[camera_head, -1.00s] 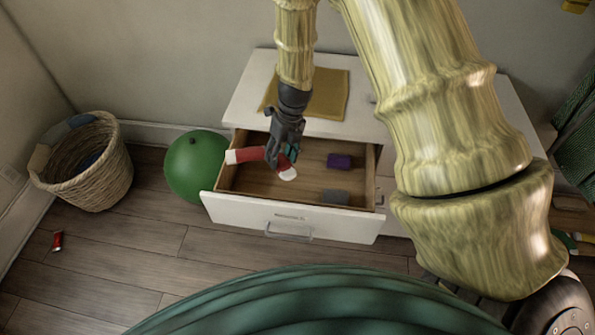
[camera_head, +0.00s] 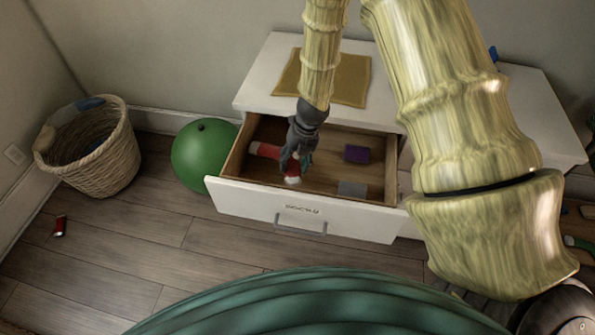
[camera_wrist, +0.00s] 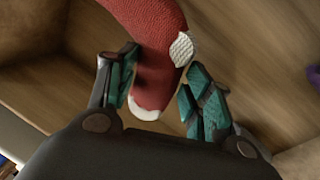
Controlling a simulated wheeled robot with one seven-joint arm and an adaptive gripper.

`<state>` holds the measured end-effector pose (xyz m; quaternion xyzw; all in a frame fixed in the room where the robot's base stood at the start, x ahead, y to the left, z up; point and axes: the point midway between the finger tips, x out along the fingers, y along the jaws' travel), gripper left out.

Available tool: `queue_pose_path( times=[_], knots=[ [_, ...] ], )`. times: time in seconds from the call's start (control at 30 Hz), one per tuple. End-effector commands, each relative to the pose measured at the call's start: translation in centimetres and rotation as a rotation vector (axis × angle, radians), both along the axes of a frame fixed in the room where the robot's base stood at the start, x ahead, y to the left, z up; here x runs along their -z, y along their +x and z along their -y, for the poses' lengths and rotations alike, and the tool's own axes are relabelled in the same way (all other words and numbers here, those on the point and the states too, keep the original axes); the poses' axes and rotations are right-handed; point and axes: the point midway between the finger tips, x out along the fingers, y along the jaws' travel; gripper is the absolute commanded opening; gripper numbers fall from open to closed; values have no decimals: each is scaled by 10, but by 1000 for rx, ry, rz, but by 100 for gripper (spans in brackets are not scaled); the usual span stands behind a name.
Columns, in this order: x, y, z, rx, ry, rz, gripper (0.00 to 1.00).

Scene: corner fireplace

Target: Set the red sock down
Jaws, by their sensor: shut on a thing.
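The red sock (camera_head: 267,151) with white ends is inside the open drawer (camera_head: 290,211), at its left side. My gripper (camera_head: 293,166) reaches down into the drawer over the sock. In the wrist view the sock (camera_wrist: 150,50) runs between the two teal-padded fingers of my gripper (camera_wrist: 160,92), with its white toe and a white heel patch near the fingertips. The gripper is shut on the sock. Whether the sock rests on the drawer floor under the fingers is hard to tell.
A purple folded item (camera_head: 357,154) and a grey one (camera_head: 352,189) lie in the drawer's right part. A yellow cloth (camera_head: 350,82) lies on the white dresser top (camera_head: 262,75). A green ball (camera_head: 204,156), a wicker basket (camera_head: 105,165) and a red can (camera_head: 60,226) are at left.

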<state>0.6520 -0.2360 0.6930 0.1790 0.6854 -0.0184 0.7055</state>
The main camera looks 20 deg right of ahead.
Motion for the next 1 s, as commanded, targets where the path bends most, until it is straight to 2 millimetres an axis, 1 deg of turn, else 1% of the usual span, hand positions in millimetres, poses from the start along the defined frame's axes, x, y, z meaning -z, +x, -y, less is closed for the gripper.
queue_pose_path(
  times=[0.03,0.27,0.5,0.57,0.93,0.97,1.0],
  knots=[
    [5,0,0,2,1,-1,36],
    [17,0,0,0,0,-1,36],
    [46,0,0,1,1,-1,36],
    [50,0,0,1,1,-1,36],
    [54,0,0,0,0,0,36],
    [54,0,0,-1,0,0,54],
    [54,0,0,-1,0,0,62]
  ],
)
